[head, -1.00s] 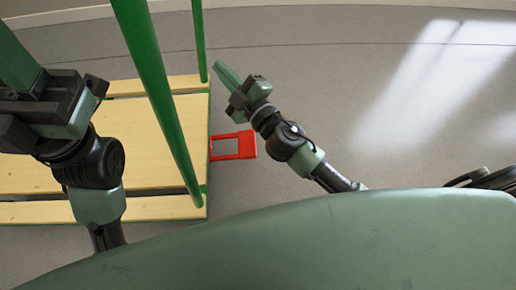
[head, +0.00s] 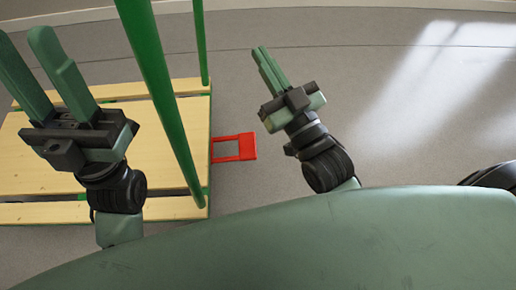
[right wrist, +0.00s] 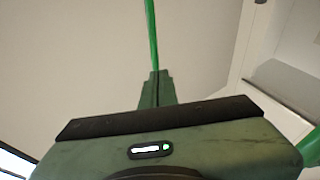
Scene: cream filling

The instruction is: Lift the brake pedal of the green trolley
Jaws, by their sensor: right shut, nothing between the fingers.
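The green trolley has a wooden deck (head: 160,135) and green upright posts (head: 160,90), at the left of the head view. Its red brake pedal (head: 250,146) is a frame sticking out from the deck's right edge, above the floor. My right gripper (head: 264,62) is shut and empty, up and to the right of the pedal, apart from it. In the right wrist view its closed fingers (right wrist: 157,86) show with nothing between them. My left gripper (head: 28,55) is open and empty, over the left part of the deck. The pedal is not visible in the right wrist view.
Grey floor (head: 360,100) is free to the right of the trolley. The trolley's posts stand between my two arms. A pale wall base (head: 330,5) runs along the top. A green bar (right wrist: 152,35) crosses the right wrist view.

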